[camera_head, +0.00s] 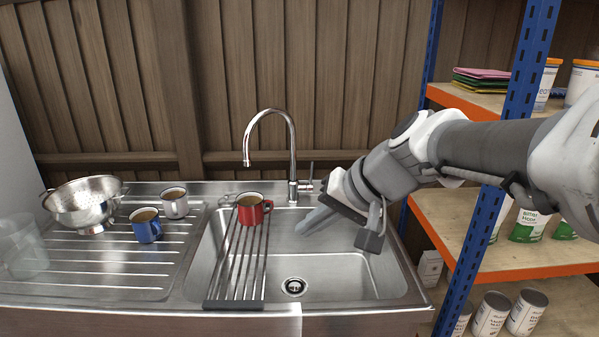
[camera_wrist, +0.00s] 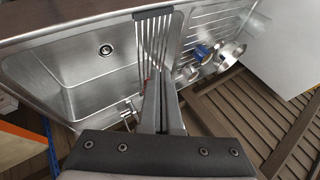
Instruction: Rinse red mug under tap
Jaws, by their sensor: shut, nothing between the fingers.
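The red mug (camera_head: 251,212) stands upright on the slatted rack (camera_head: 239,262) laid across the left part of the sink, with something brown inside. The curved steel tap (camera_head: 292,158) stands behind the sink, its spout (camera_head: 246,160) above and behind the mug. My gripper (camera_head: 303,226) is shut and empty, pointing left over the sink to the right of the mug, apart from it. In the wrist view, my shut fingers (camera_wrist: 162,112) reach toward the rack (camera_wrist: 152,45); the red mug is mostly hidden behind them there.
The right part of the sink basin (camera_head: 340,284) is empty. Blue-posted shelves (camera_head: 474,240) with tins stand close at right.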

